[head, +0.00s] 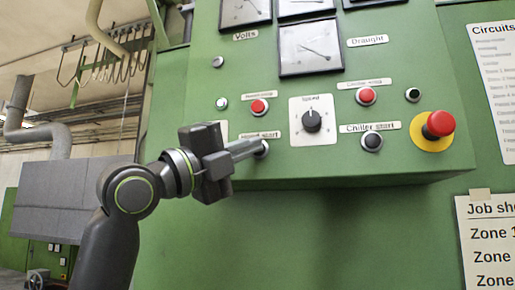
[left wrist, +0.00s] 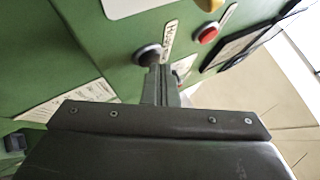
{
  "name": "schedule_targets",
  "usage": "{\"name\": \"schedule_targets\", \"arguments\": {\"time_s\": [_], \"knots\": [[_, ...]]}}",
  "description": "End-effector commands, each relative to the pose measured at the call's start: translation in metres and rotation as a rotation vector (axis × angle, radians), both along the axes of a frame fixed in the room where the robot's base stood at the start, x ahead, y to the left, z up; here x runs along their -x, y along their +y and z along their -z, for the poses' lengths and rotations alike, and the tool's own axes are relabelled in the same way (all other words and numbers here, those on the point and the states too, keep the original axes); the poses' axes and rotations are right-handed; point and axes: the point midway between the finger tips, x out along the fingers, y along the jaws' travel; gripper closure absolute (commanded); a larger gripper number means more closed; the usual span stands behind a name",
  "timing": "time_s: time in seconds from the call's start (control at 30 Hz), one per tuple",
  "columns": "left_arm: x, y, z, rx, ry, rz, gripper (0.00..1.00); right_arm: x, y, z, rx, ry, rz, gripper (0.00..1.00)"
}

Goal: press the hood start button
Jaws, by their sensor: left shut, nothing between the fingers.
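The hood start button (head: 264,150) is a dark round button in a pale ring on the green panel, under its "Hood start" label (head: 260,135). It is partly hidden behind my left fingertips in the head view. My left gripper (head: 256,146) is shut and empty, its fingers pointing at the button. In the left wrist view the button (left wrist: 147,54) shows just beyond the fingertips (left wrist: 160,70), beside its label (left wrist: 170,38). The tips are at or very close to the button; I cannot tell whether they touch it. My right gripper is not in view.
The panel also bears a red button (head: 258,106) above, a speed knob (head: 312,120), a chiller start button (head: 372,141), another red button (head: 367,96) and a red emergency stop (head: 438,124) on yellow. Gauges (head: 311,47) sit above. The panel's lower edge overhangs the green cabinet front.

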Motion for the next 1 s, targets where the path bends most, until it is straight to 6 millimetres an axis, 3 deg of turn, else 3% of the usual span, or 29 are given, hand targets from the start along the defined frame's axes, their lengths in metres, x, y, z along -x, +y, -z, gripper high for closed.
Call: {"name": "schedule_targets", "arguments": {"time_s": [0.6, 1.0], "knots": [[0.014, 0.005, 0.001, -0.001, -0.002, -0.001, 1.0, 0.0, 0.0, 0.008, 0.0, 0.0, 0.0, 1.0], [0.051, 0.017, 0.002, 0.0, -0.004, -0.001, 1.0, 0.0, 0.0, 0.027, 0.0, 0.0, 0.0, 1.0]]}}
